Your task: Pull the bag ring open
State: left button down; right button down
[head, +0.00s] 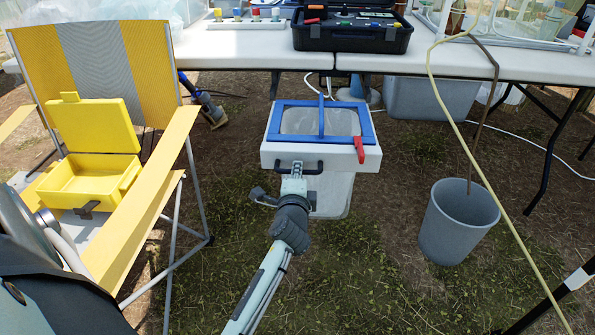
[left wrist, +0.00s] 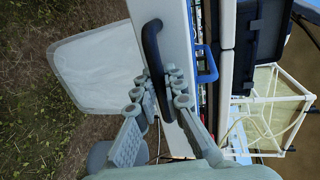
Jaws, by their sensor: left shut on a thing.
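The bag ring appears to be the white frame (head: 345,160) with a blue rim (head: 320,105) on top and a blue bar across its middle. A red lever (head: 359,150) sits at its front right. A translucent white bag (head: 335,192) hangs below; it also shows in the left wrist view (left wrist: 98,70). A black handle (head: 312,167) is on the frame's front; it also shows in the left wrist view (left wrist: 152,45). My left gripper (head: 293,172) is shut on this handle, its fingers on both sides in the left wrist view (left wrist: 166,88). My right gripper is not in view.
A white table (head: 240,50) with an open black case (head: 350,40) stands behind. A yellow-grey chair (head: 100,50) holding an open yellow box (head: 90,180) is at left. A grey bucket (head: 455,225) with a rod and yellow hose stands at right. Grass lies between.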

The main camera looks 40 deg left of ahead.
pick_arm(q)
jog(key=c, duration=1.6)
grip_release()
